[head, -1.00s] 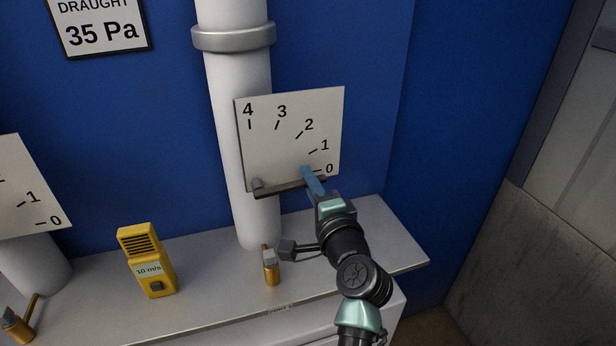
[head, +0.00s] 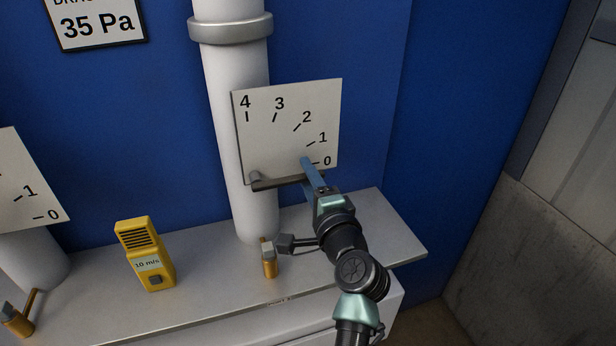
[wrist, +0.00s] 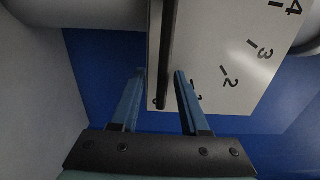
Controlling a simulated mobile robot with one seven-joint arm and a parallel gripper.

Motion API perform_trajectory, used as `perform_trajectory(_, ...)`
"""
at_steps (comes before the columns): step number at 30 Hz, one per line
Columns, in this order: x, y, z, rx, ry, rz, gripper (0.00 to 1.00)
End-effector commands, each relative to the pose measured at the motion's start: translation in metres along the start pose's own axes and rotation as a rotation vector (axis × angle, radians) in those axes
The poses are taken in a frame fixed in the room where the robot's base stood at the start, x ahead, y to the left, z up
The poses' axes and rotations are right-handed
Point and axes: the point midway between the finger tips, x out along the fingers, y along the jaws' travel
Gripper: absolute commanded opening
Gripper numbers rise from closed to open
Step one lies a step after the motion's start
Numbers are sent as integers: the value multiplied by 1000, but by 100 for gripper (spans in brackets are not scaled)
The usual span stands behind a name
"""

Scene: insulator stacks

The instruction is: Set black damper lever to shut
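The black damper lever (head: 275,184) is a dark bar at the lower edge of a white dial plate (head: 270,130) marked 0 to 4. My gripper (head: 306,172) is at that free end, with blue fingers above and below the bar. In the wrist view the dark lever (wrist: 167,50) passes between the two open fingers, with a gap visible beside it. The tip of the lever is partly hidden by my fingers in the head view.
A white pipe (head: 235,130) stands behind the plate. On the grey ledge (head: 205,285) are a yellow meter (head: 146,255) and a brass valve (head: 269,260) close below my arm. Another dial plate (head: 25,185) is at the left. A blue wall is behind.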

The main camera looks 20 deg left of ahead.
Motion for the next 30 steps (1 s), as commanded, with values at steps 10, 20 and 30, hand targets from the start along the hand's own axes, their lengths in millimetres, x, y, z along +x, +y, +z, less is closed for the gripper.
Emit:
perform_trajectory(10, -11, 0, 0, -1, 1, -2, 45)
perform_trajectory(20, -72, 2, -1, -2, 3, -2, 45)
perform_trajectory(30, -123, 1, 0, -1, 1, -1, 45)
